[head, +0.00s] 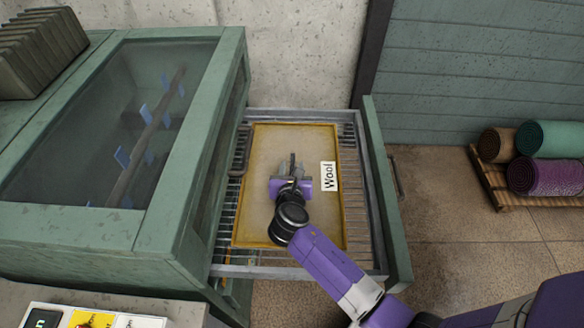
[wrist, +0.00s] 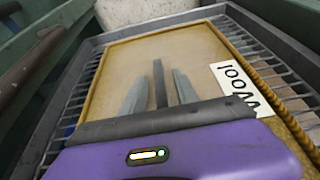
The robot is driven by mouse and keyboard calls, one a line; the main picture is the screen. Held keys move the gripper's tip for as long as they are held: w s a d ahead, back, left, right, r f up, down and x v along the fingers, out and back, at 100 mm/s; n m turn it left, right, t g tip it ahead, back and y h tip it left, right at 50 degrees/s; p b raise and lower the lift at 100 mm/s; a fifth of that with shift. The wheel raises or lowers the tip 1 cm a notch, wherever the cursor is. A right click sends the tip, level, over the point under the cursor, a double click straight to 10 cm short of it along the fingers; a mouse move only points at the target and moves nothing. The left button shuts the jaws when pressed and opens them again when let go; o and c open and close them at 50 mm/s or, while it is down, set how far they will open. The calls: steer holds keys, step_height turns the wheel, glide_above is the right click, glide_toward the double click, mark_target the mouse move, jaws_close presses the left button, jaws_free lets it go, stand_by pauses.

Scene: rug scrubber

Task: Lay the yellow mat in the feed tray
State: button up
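The yellow mat (head: 265,150) has a tan face, a darker yellow border and a white "Wool" label. It lies flat within the slatted metal feed tray (head: 357,190), and also shows in the wrist view (wrist: 195,45). Bare slats show along its left and right sides. My gripper (head: 292,168) is over the middle of the mat. In the wrist view its two grey fingers (wrist: 159,88) stand apart, with a thin dark upright strip between them. I cannot tell what this strip is or whether the fingertips touch the mat. My gripper and forearm hide part of the mat.
The green machine with a glass top (head: 150,110) stands left of the tray. A green front panel with a handle (head: 385,190) closes the tray's right end. Rolled rugs (head: 545,175) lie on a pallet at the far right. The floor (head: 450,225) between is clear.

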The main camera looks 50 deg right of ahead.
steer(key=shift+r, duration=0.15)
steer(key=v, duration=1.2)
stand_by(0.3)
